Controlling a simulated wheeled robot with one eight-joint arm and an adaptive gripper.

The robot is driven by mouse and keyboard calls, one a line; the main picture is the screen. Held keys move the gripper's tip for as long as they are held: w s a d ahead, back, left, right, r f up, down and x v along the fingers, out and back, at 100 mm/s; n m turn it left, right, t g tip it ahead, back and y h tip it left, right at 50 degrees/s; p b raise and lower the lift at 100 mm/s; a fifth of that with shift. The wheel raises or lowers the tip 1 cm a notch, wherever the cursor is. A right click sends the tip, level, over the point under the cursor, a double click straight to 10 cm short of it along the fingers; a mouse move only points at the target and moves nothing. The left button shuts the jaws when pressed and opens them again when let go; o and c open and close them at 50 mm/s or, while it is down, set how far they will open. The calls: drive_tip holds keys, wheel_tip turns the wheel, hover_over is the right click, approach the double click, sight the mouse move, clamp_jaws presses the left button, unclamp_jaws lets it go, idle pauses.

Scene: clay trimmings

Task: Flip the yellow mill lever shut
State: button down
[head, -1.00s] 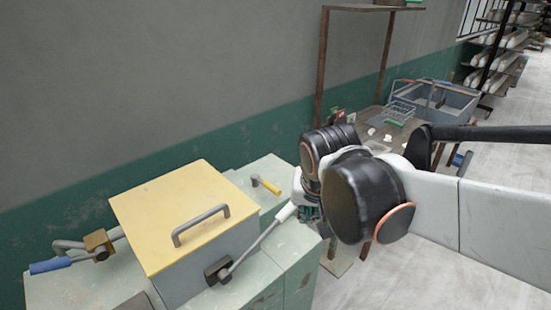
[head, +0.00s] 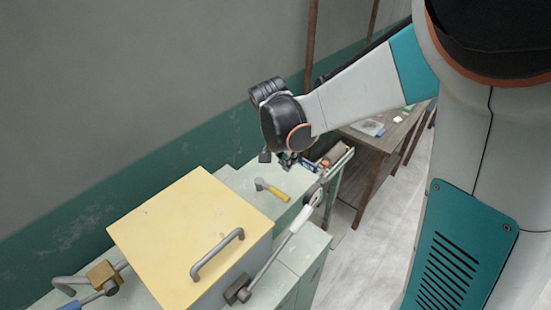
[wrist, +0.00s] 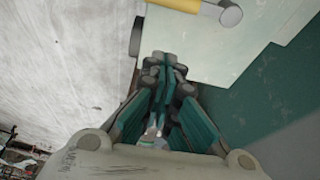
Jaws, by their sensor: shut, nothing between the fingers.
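The yellow lever (head: 278,194) is short, with a yellow handle and a grey pivot end. It lies low over the pale green top behind the yellow-lidded box, its handle pointing right and toward me. In the wrist view part of the yellow lever (wrist: 178,4) shows at the top edge, cut off, its grey end to the right. My gripper (head: 288,163) is just beyond the lever in the head view, small and partly hidden by my wrist. In the wrist view my gripper (wrist: 165,70) is shut and empty, with a visible space between it and the lever.
A box with a yellow lid (head: 165,235) and grey handle stands in front. A long white-handled lever (head: 293,228) rises at its right, near the yellow lever. A blue-handled lever (head: 75,304) is at the left. The wall (head: 110,195) runs behind. A wooden table (head: 375,140) stands beyond.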

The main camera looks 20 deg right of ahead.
sight(272, 189)
drive_tip(key=shift+f, duration=0.1)
idle(0.3)
drive_tip(key=b+x, duration=0.1)
drive_tip(key=x, duration=0.8)
drive_tip(key=shift+w+d+f, duration=0.1)
drive_tip(key=shift+f, duration=0.1)
drive_tip(key=shift+a+f, duration=0.15)
drive_tip(key=shift+a, duration=0.1)
drive_tip(key=shift+s+a+r, duration=0.15)
drive_tip(key=shift+s+a, duration=0.35)
drive_tip(key=shift+a, duration=0.15)
drive_tip(key=shift+s+a+r, duration=0.2)
drive_tip(key=shift+s+a, duration=0.3)
drive_tip(key=shift+a, duration=0.15)
drive_tip(key=shift+s, duration=0.1)
